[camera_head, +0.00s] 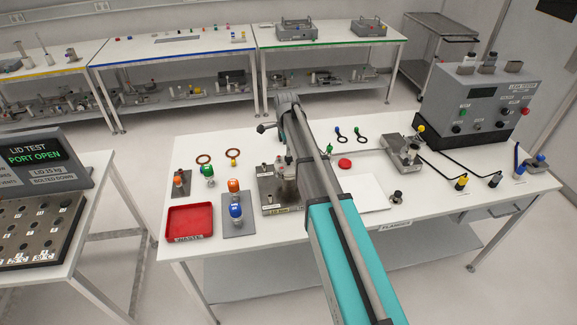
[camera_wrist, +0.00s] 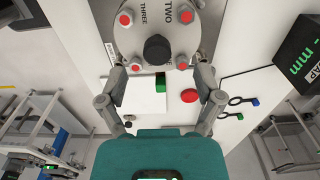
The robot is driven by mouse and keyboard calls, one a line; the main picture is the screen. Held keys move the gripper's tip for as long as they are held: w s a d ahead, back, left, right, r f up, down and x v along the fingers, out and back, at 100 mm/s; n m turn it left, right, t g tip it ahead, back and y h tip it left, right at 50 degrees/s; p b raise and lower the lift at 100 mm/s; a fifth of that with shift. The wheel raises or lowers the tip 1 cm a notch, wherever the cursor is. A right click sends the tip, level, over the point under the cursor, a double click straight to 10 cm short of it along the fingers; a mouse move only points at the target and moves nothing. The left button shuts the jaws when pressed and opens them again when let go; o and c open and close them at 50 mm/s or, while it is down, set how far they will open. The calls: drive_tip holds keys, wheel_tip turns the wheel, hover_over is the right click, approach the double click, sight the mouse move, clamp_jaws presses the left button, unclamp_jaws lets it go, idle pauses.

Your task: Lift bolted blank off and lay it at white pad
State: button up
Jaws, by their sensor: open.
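The bolted blank (camera_wrist: 178,22) is a round grey plate at the top of the wrist view, with red-topped bolts, "TWO" and "THREE" markings and a black knob (camera_wrist: 157,48) near its edge. My gripper (camera_wrist: 160,72) is open and empty, its fingertips apart at the plate's near edge, left and right of the knob; contact cannot be told. In the head view my arm partly hides the grey fixture (camera_head: 268,196) at the table's middle. The white pad (camera_head: 372,192) lies flat right of my arm; a white square that looks like it shows in the wrist view (camera_wrist: 140,97).
A red tray (camera_head: 190,222) and orange, green and blue-topped parts stand left of the fixture. A red disc (camera_head: 345,163) lies behind the pad. A leak tester (camera_head: 478,100) with cables stands at the back right. A "PORT OPEN" display (camera_head: 35,155) is on the left bench.

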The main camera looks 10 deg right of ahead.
sight(289, 158)
drive_tip(key=shift+f, duration=0.2)
drive_tip(key=f+b, duration=0.3)
drive_tip(key=shift+s+d, duration=0.2)
drive_tip(key=shift+d, duration=0.1)
drive_tip(key=shift+f+b, duration=0.95)
drive_tip(key=shift+b, duration=0.2)
clamp_jaws()
